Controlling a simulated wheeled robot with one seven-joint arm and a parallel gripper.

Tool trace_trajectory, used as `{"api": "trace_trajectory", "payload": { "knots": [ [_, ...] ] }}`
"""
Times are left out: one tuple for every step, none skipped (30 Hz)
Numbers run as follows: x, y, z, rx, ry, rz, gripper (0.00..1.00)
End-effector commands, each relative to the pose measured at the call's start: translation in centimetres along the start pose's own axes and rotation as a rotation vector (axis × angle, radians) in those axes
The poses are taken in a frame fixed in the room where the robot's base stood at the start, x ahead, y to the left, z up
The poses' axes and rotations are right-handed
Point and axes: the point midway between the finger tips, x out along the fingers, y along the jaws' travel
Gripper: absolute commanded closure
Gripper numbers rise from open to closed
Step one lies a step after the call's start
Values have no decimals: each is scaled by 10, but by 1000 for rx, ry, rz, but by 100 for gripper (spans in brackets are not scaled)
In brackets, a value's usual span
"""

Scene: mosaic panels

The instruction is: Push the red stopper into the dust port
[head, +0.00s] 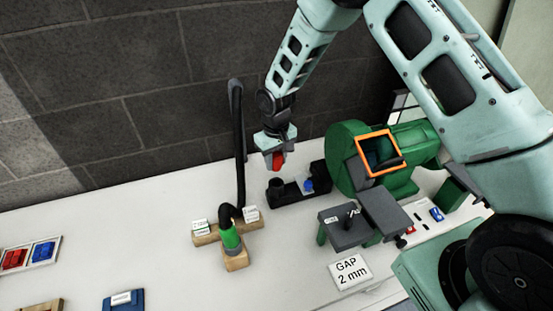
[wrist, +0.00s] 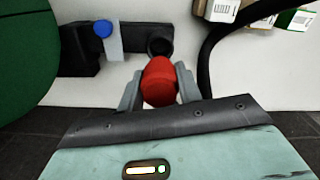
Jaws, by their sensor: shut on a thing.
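My gripper (head: 276,152) is shut on the red stopper (head: 279,161), which sticks out below the fingers above the bench. In the wrist view the red stopper (wrist: 159,82) sits between the two grey fingertips, its rounded end showing. Just beyond it is a dark round open cup (wrist: 160,42) on a black holder; the cup also shows in the head view (head: 275,184), below the gripper. The stopper is apart from the cup in the head view. No label marks the dust port, so I cannot tell which opening it is.
A blue stopper (head: 308,185) sits on the same black holder. To the right stands a green machine (head: 348,150) with an orange-framed opening (head: 379,153). The front bench (head: 170,265) is mostly clear.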

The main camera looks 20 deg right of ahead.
Motion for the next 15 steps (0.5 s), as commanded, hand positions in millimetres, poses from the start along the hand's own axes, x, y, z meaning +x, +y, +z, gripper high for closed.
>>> {"api": "trace_trajectory", "payload": {
  "knots": [
    [5,0,0,0,0,0,87],
    [7,0,0,0,-1,0,87],
    [10,0,0,0,-1,0,87],
    [13,0,0,0,-1,0,87],
    [16,0,0,0,-1,0,87],
    [19,0,0,0,-1,0,87],
    [22,0,0,0,-1,0,87],
    [25,0,0,0,-1,0,87],
    [29,0,0,0,-1,0,87],
    [32,0,0,0,-1,0,87],
    [35,0,0,0,-1,0,87],
    [38,0,0,0,-1,0,87],
    [41,0,0,0,-1,0,87],
    [44,0,0,0,-1,0,87],
    [46,0,0,0,0,0,87]
  ]
}}
